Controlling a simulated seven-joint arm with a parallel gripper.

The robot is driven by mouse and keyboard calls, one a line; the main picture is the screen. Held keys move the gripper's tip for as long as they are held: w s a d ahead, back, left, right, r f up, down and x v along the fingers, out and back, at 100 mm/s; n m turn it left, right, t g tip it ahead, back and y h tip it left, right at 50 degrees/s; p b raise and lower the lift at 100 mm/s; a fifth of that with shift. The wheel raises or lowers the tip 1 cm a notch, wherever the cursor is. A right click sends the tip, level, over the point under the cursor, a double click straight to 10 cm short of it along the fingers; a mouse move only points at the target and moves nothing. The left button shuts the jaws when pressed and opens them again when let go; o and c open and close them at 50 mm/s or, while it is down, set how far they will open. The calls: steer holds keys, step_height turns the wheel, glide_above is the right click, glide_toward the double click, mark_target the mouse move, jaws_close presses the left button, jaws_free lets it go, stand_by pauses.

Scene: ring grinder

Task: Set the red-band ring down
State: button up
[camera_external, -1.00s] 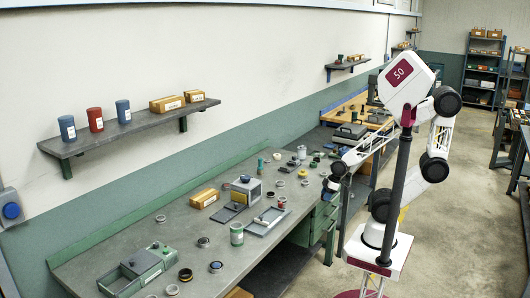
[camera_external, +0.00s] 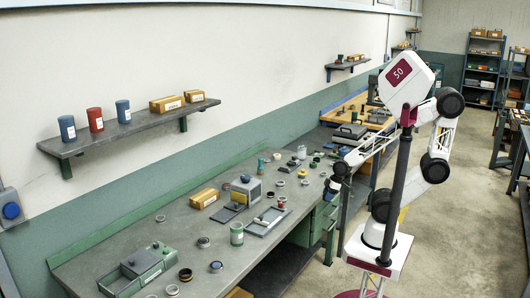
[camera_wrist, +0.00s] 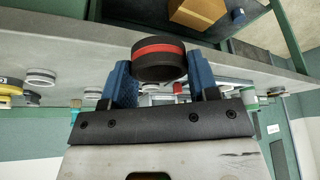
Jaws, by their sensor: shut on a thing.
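The red-band ring (camera_wrist: 159,60) is a thick dark ring with a red stripe around it. In the wrist view it sits between the blue fingers of my gripper (camera_wrist: 160,78), which is shut on it. In the external view my gripper (camera_external: 332,188) is at the right, front edge of the grey workbench (camera_external: 185,228). The held ring is too small to make out clearly there. I cannot tell from these views whether the ring touches anything below it.
Several loose rings lie on the bench, including a dark ring (camera_external: 185,274). Bare bench shows toward the back left.

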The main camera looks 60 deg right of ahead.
steer(key=shift+w, duration=0.1)
steer(key=w+d+r+m, duration=0.1)
steer(key=w+d, duration=0.3)
steer(key=w, duration=0.7)
steer(key=w+d+r+m+h, duration=0.1)
steer(key=w+d, duration=0.3)
steer(key=w, duration=0.7)
steer(key=w+d+r+m, duration=0.1)
steer(key=w+d, duration=0.3)
steer(key=w, duration=0.8)
steer(key=w+d+f, duration=0.1)
steer(key=w+d, duration=0.4)
steer(key=w, duration=0.1)
steer(key=w+d+f, duration=0.1)
steer(key=w+d, duration=0.2)
steer(key=w, duration=0.1)
steer(key=shift+d+f, duration=0.35)
steer(key=shift+w+t, duration=0.15)
steer(key=shift+t, duration=0.15)
steer(key=w, duration=0.5)
steer(key=w+d+f, duration=0.1)
steer(key=w, duration=0.4)
steer(key=w+d, duration=0.1)
steer(key=w, duration=0.4)
steer(key=shift+w+f, duration=0.2)
steer(key=shift+w, duration=0.1)
steer(key=shift+f, duration=0.1)
